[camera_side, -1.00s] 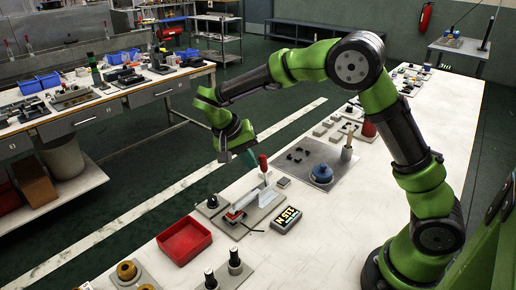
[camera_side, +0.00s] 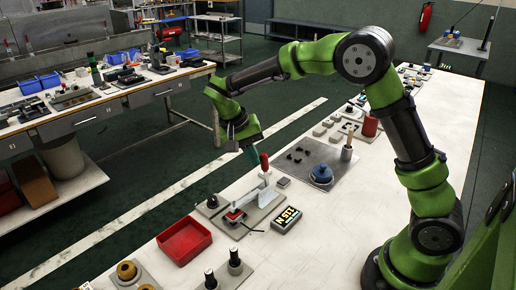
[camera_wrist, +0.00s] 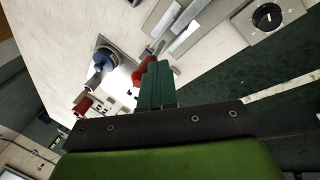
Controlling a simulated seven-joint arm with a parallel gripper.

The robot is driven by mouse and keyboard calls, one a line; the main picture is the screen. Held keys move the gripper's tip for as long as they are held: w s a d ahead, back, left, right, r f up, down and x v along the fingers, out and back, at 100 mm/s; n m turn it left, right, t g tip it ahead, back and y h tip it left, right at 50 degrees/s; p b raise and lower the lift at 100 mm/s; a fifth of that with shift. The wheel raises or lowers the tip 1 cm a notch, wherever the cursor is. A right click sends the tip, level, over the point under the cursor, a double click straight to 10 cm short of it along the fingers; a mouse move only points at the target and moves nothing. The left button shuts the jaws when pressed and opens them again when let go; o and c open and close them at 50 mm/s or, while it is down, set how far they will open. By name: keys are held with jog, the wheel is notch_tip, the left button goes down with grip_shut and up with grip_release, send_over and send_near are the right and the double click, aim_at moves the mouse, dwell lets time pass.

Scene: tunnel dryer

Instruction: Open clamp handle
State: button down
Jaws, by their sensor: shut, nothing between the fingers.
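The clamp handle (camera_side: 264,162) is a red grip that stands upright on a toggle clamp; the clamp's grey base plate (camera_side: 262,215) lies on the white bench. The red handle also shows in the wrist view (camera_wrist: 143,70), right beside my fingers and partly hidden by them. My gripper (camera_side: 253,158) has teal fingers, shut and empty, pointing down just left of the top of the handle in the side view. In the wrist view the fingers (camera_wrist: 157,85) overlap the handle's edge. I cannot tell whether they touch it.
A red tray (camera_side: 184,240) sits left of the clamp. A dark device with a display (camera_side: 286,220) lies to its right. A blue round-topped part (camera_side: 321,174) stands on a grey plate behind. A dark knob on a plate (camera_side: 212,202) is at the left.

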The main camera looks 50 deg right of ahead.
jog(key=d+y, duration=0.7)
jog(key=d, duration=0.2)
jog(key=shift+d+f+n+y, duration=0.3)
jog(key=shift+d, duration=0.1)
jog(key=shift+d+f, duration=0.1)
jog(key=shift+d, duration=0.05)
dwell(0.4)
jog(key=w+r, duration=0.3)
jog(key=r, duration=0.8)
jog(key=shift+w+d+r, duration=0.15)
jog(key=shift+w+d, duration=0.2)
jog(key=shift+d, duration=0.1)
